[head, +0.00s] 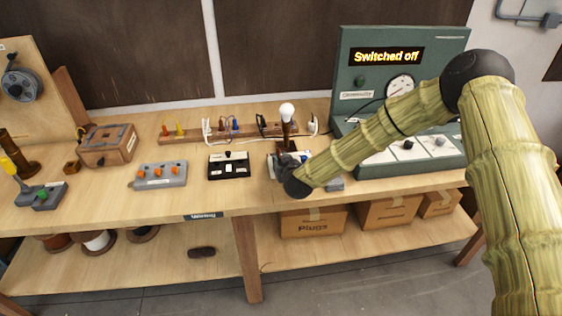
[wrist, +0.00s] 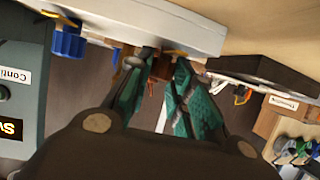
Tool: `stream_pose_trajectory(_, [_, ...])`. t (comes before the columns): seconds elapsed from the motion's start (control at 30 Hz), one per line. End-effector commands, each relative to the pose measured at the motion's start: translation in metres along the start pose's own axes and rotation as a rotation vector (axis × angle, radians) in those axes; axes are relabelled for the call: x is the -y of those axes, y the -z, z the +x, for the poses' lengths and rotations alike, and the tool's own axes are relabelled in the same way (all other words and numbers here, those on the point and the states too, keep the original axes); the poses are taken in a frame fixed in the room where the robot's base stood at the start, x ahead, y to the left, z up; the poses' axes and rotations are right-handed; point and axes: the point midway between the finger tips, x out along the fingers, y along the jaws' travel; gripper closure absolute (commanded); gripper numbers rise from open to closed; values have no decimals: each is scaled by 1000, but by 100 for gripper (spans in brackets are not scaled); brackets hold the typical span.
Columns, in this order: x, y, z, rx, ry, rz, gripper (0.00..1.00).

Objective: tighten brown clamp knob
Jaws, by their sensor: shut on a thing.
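My gripper (wrist: 155,62) has its green fingers at the front of a pale grey block (wrist: 205,35) in the wrist view. The fingertips are closed around a small dark part on that block, which seems to be the brown clamp knob; the fingers largely hide it. A blue knob (wrist: 68,43) sits on the same block to the left, apart from my fingers. In the head view my gripper (head: 290,180) is at the block in front of the lamp (head: 287,110), and my dark wrist hides the knob.
A green test panel (head: 345,75) reading "Switched off" stands to the right. A black-and-white switch box (head: 229,172) and a grey box with orange knobs (head: 160,174) are to the left. Bare bench top (head: 110,205) shows along the front left. Cardboard boxes (head: 313,222) sit below.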

Motion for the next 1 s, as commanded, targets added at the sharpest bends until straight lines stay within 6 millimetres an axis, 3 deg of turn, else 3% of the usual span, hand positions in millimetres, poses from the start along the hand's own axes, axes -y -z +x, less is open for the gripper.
stream_pose_trajectory(1.0, [11,1,6,-4,-765,319,100])
